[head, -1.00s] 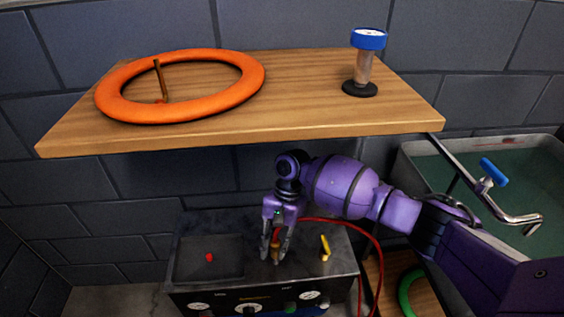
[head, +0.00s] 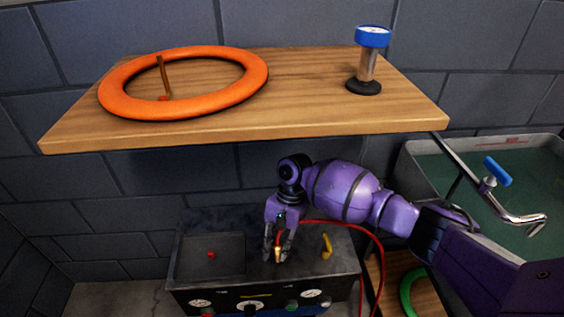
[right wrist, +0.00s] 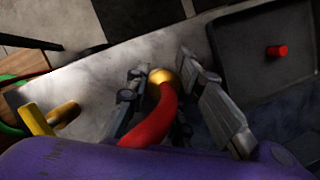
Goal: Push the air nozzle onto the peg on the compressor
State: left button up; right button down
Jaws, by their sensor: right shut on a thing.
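The compressor (head: 205,292) is the dark box with gauges under the shelf. The air nozzle (head: 278,255) is a brass piece on a red hose; it also shows in the right wrist view (right wrist: 161,77). My right gripper (head: 278,258) is shut on it, upright, with the fingertips close over the compressor top. Whether the nozzle touches the top is hidden. A yellow peg-like piece with a crossbar (head: 327,246) stands to the right on the top, apart from the nozzle. A small red peg or knob (head: 211,254) sits in the recessed tray at left. My left gripper is not in view.
A wooden shelf (head: 300,125) overhangs above my right arm, holding an orange ring (head: 130,105) and a blue-topped gauge (head: 369,65). The red hose (head: 380,262) loops down to the right. A water basin with a tap (head: 510,217) stands at right.

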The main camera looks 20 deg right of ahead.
jog(key=shift+w+f, duration=0.1)
jog(key=shift+f, duration=0.35)
jog(key=c, duration=1.5)
grip_release()
jog(key=shift+o, duration=0.2)
jog(key=shift+r, duration=0.1)
jog(key=v, duration=1.2)
